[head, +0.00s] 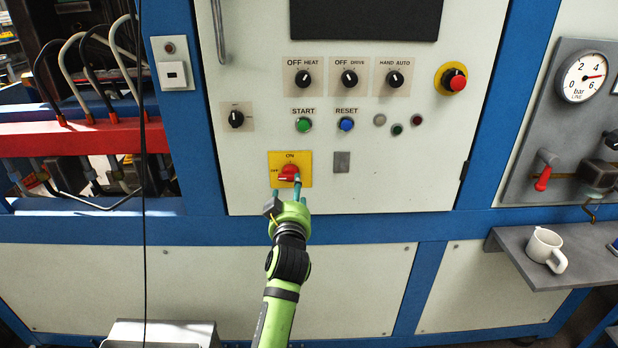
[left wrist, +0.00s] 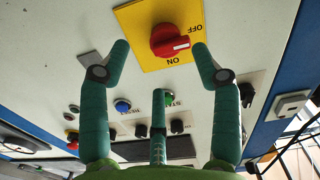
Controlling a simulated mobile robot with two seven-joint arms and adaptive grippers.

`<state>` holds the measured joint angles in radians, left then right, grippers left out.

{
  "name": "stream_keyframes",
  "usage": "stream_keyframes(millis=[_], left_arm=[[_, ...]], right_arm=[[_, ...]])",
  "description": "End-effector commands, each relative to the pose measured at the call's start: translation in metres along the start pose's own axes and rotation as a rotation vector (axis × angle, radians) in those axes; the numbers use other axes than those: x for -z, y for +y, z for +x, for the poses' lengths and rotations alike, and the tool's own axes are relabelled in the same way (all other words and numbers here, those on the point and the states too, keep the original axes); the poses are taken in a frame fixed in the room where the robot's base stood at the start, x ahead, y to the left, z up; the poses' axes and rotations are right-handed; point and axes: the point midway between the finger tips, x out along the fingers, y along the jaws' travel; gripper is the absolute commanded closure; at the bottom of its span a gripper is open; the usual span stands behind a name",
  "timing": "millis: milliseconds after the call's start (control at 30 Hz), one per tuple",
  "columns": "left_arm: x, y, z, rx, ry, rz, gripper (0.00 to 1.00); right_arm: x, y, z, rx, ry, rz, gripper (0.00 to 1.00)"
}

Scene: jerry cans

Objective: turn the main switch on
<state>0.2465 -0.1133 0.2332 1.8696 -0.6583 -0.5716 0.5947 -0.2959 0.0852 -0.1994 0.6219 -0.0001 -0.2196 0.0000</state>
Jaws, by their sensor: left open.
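The main switch is a red rotary knob (head: 289,173) on a yellow plate (head: 305,161) low on the pale panel. ON is printed at the plate's top and OFF at its left. In the left wrist view the red knob (left wrist: 168,40) has a white mark pointing to the OFF side. My left gripper (head: 287,192) is open and empty, just in front of the knob's lower part. In the left wrist view its green fingers spread to either side of the knob, with a third finger below. I cannot tell whether any finger touches it. My right gripper is not in view.
Above the switch are a green START button (head: 304,125), a blue RESET button (head: 346,124) and several black selectors. A red emergency button (head: 454,80) sits upper right. A dark cable hangs left of my arm.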

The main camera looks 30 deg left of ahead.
Motion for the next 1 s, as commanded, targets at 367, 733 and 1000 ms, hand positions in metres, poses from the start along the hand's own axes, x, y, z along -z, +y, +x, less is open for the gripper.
stream_keyframes(millis=[367,733,1000], left_arm=[[0.011,-0.002,0.043,0.008,0.016,-0.008,0.36],[0.009,-0.002,0.070,0.007,0.014,-0.010,0.36],[0.009,-0.002,0.070,0.006,0.014,-0.009,0.56]], right_arm=[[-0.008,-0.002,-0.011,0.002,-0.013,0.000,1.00],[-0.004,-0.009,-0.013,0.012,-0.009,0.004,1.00],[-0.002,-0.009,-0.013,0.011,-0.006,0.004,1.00]])
